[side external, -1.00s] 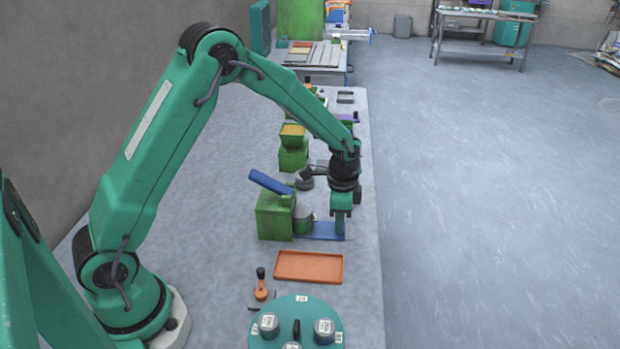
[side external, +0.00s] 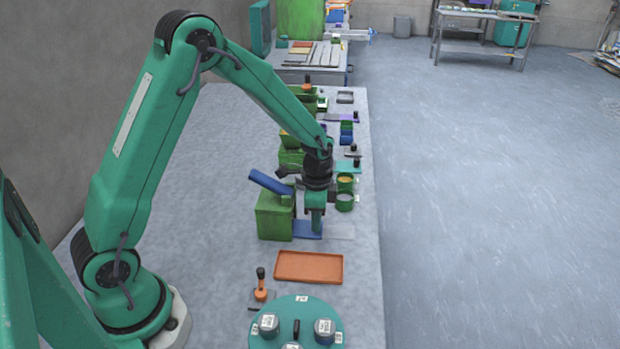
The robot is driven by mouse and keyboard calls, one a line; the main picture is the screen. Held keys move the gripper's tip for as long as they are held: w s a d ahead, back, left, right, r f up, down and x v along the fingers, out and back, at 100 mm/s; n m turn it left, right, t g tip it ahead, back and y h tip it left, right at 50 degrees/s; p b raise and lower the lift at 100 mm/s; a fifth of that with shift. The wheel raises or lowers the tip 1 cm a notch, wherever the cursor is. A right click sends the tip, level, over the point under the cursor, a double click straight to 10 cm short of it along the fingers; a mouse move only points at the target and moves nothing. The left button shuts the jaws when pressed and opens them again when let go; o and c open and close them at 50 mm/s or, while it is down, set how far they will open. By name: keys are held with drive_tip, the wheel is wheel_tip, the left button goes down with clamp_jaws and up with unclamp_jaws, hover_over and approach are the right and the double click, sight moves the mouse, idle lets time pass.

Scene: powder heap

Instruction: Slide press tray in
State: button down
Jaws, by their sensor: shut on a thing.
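The press is a green block (side external: 272,216) with a blue lever (side external: 270,183) tilted over its top. The blue press tray (side external: 308,234) lies low against the right side of the press, and only a short part of it shows. My gripper (side external: 315,228) points down at the tray's right part, close beside the press, and is shut on the tray. The fingertips and the exact grip are hard to make out. My wrist and gripper hide the space under the press head.
A teal round carousel (side external: 297,309) with several canisters stands nearer. Green cups (side external: 345,200) stand behind and right of my gripper. The bench's right edge is close.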

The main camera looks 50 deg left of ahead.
drive_tip(key=shift+s+a, duration=0.1)
drive_tip(key=c, duration=1.4)
unclamp_jaws()
drive_tip(key=shift+r, duration=0.15)
drive_tip(key=shift+r, duration=3.65)
drive_tip(key=shift+s+r, duration=0.2)
drive_tip(key=shift+r, duration=0.25)
drive_tip(key=s+r+n+t, duration=0.2)
drive_tip(key=s+r+n, duration=0.2)
drive_tip(key=s+r, duration=0.3)
drive_tip(key=s+d+r+n+t, duration=0.1)
drive_tip(key=s+r+n+t, duration=0.2)
drive_tip(key=s, duration=1)
wheel_tip(320, 180, up, 5)
drive_tip(key=shift+s+d+f+n+t, duration=0.15)
drive_tip(key=shift+d+n+t, duration=0.15)
drive_tip(key=shift+n, duration=0.7)
